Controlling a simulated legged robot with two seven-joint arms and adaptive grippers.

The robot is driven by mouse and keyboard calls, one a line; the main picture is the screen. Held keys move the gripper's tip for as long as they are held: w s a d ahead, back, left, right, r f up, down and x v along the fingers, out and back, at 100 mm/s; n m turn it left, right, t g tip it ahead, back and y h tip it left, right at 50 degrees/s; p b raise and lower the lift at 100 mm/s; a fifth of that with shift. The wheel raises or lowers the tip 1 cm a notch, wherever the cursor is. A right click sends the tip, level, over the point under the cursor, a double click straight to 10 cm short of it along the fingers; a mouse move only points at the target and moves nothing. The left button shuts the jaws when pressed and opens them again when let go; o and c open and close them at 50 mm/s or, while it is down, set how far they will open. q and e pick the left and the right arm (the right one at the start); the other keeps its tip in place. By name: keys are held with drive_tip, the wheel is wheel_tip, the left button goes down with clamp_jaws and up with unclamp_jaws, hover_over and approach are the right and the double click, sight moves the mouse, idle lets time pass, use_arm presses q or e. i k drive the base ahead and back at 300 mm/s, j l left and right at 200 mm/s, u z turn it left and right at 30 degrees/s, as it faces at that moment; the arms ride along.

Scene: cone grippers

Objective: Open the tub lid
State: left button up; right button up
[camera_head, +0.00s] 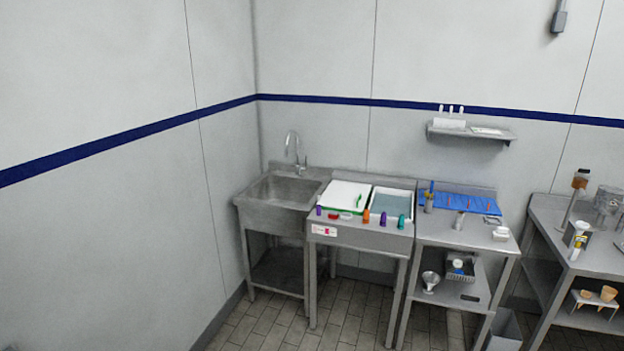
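No tub lid can be made out for certain at this distance. A small white container (501,233) stands at the front right of the middle metal table; whether it has a lid is too small to tell. A white cylindrical container (577,233) with dark and yellow marks stands on the right-hand table. A shallow white-rimmed tray (392,204) with a blue-grey inside is set in the table beside the sink. Neither of my grippers is in view.
A metal sink (281,190) stands in the corner. Beside it is a white board (346,196), with several coloured items along the table's front. A blue mat (461,202) lies on the middle table. A wall shelf (471,130) hangs above. The tiled floor in front is clear.

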sight(350, 196)
drive_tip(key=i+j, duration=0.1)
drive_tip(key=i, duration=2.2)
drive_tip(key=l+z, duration=0.05)
drive_tip(key=l, duration=0.05)
